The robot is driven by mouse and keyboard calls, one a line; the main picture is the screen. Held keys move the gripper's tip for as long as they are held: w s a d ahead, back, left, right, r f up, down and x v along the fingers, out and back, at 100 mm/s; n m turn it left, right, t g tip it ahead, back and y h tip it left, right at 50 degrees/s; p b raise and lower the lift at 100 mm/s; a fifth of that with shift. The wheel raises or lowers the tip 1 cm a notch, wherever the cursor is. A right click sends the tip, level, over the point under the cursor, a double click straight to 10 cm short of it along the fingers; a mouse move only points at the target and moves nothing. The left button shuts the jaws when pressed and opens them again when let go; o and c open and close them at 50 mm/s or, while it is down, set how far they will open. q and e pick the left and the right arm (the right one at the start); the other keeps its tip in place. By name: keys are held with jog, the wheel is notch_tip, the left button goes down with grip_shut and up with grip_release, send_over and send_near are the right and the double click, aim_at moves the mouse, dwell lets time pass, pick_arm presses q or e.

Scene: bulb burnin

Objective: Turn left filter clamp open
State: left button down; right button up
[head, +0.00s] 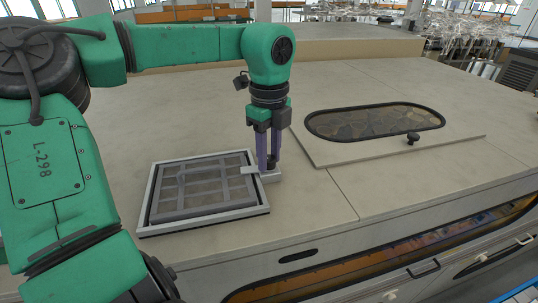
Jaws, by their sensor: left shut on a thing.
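A square filter (205,188) with a grey grid sits in a pale frame (262,205) on the beige machine top. A small light clamp (249,170) is at the frame's right side, with its tip lying over the filter's edge. My left gripper (268,168) points straight down at that clamp. Its purple fingers are shut on the clamp, and they hide part of it. No second clamp can be made out on the frame's left side. My right gripper is not in view.
To the right, a flat panel with a dark-rimmed oval window (375,121) and a black knob (413,138) lies on the machine top (310,215). A raised beige block (340,42) stands behind. The front edge drops to a glazed side with handles.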

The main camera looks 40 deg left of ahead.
pick_arm(q)
jog(key=m+b, duration=0.1)
jog(key=m, duration=0.7)
jog(key=shift+m, duration=0.3)
jog(key=m, duration=0.4)
jog(key=shift+m, duration=0.3)
jog(key=shift+r+m+p, duration=0.1)
jog(key=shift+m+p, duration=0.2)
jog(key=shift+m, duration=1.6)
jog(key=c, duration=0.5)
grip_release()
